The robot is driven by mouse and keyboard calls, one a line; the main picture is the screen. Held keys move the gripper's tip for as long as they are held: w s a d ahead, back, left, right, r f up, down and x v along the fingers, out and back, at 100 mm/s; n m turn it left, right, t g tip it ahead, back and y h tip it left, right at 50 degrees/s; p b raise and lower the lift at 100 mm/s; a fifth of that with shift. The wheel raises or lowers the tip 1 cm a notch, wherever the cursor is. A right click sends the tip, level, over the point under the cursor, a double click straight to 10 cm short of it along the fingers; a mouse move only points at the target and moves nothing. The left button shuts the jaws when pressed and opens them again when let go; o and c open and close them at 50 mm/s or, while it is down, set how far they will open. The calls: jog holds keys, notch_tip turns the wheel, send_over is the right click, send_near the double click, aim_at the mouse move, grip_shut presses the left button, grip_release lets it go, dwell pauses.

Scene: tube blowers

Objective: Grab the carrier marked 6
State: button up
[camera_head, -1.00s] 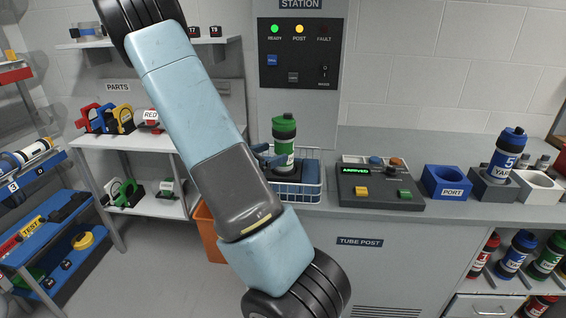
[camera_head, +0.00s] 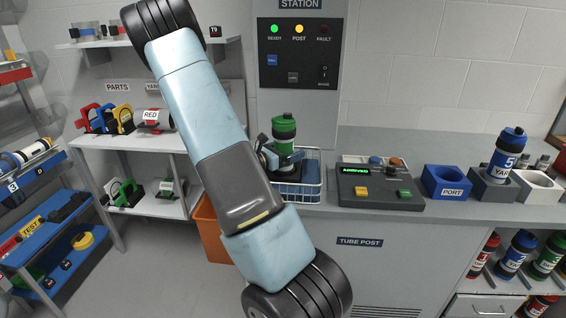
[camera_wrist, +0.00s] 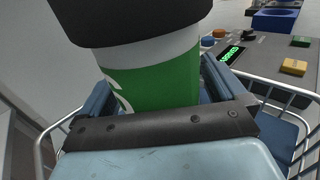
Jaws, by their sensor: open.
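A green carrier (camera_head: 284,129) with a dark middle band and a pale lower band stands upright in a wire basket (camera_head: 299,191) on the counter. In the wrist view the carrier (camera_wrist: 160,78) is very close, with a dark band above its green and white part. Part of a white mark shows at its left edge, too little to read. My gripper (camera_wrist: 158,92) is open, with one blue-grey finger on each side of the carrier.
A control box (camera_head: 375,186) with a lit green display stands right of the basket. Further right are a blue PORT holder (camera_head: 447,182) and a blue carrier marked 5 (camera_head: 506,153) in a grey holder. Shelves with parts (camera_head: 130,138) stand at the left. An orange bin (camera_head: 212,230) is below.

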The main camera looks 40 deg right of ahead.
jog(key=shift+c, duration=0.5)
jog(key=c, duration=1.1)
jog(key=shift+r, duration=0.15)
jog(key=shift+c, duration=0.2)
